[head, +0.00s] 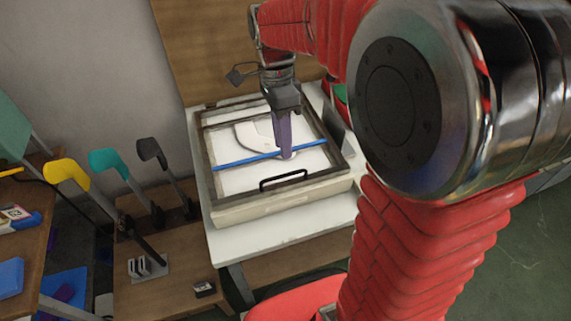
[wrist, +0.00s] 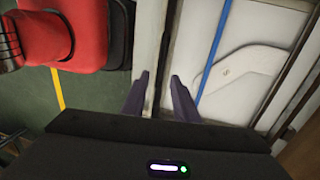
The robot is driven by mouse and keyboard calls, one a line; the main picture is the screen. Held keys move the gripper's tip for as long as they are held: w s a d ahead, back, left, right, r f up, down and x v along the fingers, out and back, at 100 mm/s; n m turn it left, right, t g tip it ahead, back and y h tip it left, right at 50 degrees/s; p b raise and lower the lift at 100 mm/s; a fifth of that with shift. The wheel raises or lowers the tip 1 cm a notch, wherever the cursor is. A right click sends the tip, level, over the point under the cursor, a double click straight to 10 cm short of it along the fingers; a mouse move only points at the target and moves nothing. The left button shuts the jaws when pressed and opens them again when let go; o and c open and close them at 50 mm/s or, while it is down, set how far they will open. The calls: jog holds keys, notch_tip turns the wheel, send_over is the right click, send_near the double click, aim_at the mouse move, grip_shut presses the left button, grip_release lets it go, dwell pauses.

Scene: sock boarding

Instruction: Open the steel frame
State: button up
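The steel frame (head: 330,176) is a dark grey-brown rectangle lying flat on a pale base on the white table. A black handle (head: 284,179) is on its front bar. A blue bar (head: 245,161) crosses it from side to side and also shows in the wrist view (wrist: 214,42). A white curved board (head: 243,138) lies inside the frame; it shows in the wrist view too (wrist: 245,68). My gripper (head: 286,156) points down over the frame, behind the handle in the head view. In the wrist view its purple fingers (wrist: 160,98) are apart, with a dark strip running between them. Contact cannot be told.
Yellow, teal and black angled pieces (head: 152,150) stand left of the white table (head: 222,242). A lower wooden bench (head: 165,300) holds a small dark box (head: 204,289). A wooden panel (head: 205,50) rises behind. Green floor (head: 540,235) is clear at right.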

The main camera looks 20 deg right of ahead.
send_over(286, 181)
notch_tip(286, 181, down, 8)
jog(key=shift+a+r, duration=0.15)
jog(key=shift+r, duration=0.1)
jog(key=shift+c, duration=0.3)
grip_shut()
dwell(1.0)
jog(key=shift+d, duration=0.2)
jog(key=shift+a+r, duration=0.15)
